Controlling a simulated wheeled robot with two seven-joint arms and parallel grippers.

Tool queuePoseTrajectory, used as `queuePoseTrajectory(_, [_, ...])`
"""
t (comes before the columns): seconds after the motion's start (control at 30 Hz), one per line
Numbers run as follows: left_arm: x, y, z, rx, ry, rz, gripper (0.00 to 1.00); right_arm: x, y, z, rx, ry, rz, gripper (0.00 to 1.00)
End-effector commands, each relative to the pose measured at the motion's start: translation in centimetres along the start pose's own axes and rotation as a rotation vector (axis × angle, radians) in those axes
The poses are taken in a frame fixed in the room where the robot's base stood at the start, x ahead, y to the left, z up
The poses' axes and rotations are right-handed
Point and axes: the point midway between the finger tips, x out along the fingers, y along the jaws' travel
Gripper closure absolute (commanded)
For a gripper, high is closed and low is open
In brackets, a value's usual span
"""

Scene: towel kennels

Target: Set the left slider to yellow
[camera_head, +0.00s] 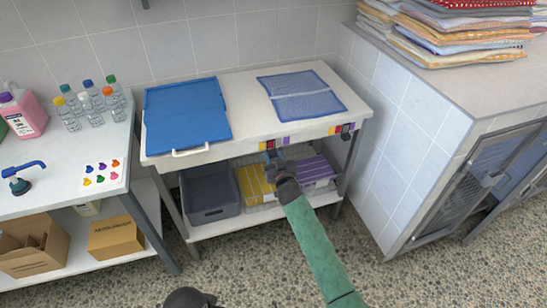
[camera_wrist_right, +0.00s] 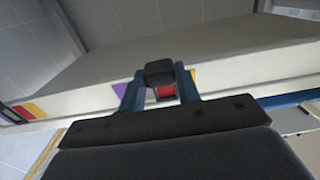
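The left slider (camera_head: 284,141) is on the front edge of the white table, with a yellow, red and purple strip. In the right wrist view, its black knob (camera_wrist_right: 158,72) stands in front of the red patch (camera_wrist_right: 165,92), with yellow (camera_wrist_right: 192,75) and purple (camera_wrist_right: 118,90) on either side. My right gripper (camera_head: 270,155) is at this slider, with its blue fingers on both sides of the knob, seemingly closed on it. It hides part of the strip in the head view. A dark part, perhaps my left gripper (camera_head: 190,298), shows at the bottom edge; its fingers are not clear.
The right slider (camera_head: 341,129) is farther right on the same edge. A grey bin (camera_head: 209,196) is on the shelf below. A tiled counter (camera_head: 410,125) stands right.

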Motion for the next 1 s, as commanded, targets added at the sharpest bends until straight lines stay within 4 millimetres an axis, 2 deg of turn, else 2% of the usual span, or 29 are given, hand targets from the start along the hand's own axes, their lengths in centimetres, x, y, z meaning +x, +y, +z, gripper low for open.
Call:
queuePoseTrajectory(0.03, [0.0,0.0,0.0,0.001,0.0,0.0,0.44,0.0,0.0,0.0,0.0,0.0,0.0,0.85])
queuePoseTrajectory(0.1, [0.0,0.1,0.0,0.002,0.001,0.001,0.44,0.0,0.0,0.0,0.0,0.0,0.0,0.98])
queuePoseTrajectory(0.13, [0.0,0.1,0.0,0.003,0.001,0.001,0.44,0.0,0.0,0.0,0.0,0.0,0.0,1.0])
queuePoseTrajectory(0.33, [0.1,0.1,0.0,0.004,0.003,0.001,0.44,0.0,-0.6,0.1,0.002,0.0,0.0,1.0])
queuePoseTrajectory(0.6, [0.9,0.5,-0.2,0.009,0.016,0.011,0.44,0.0,-3.4,0.1,0.003,0.0,0.0,1.0])
queuePoseTrajectory(0.9, [1.2,0.5,-0.2,0.011,0.014,0.011,0.44,0.0,-3.8,0.0,0.002,0.0,-0.002,1.0])
queuePoseTrajectory(0.93, [1.2,0.5,-0.2,0.011,0.014,0.011,0.44,0.0,-3.8,0.0,0.002,0.0,-0.002,0.63])
queuePoseTrajectory(1.0, [1.1,0.5,-0.2,0.011,0.016,0.011,0.44,0.0,-3.8,0.1,0.002,-0.001,-0.002,0.5])
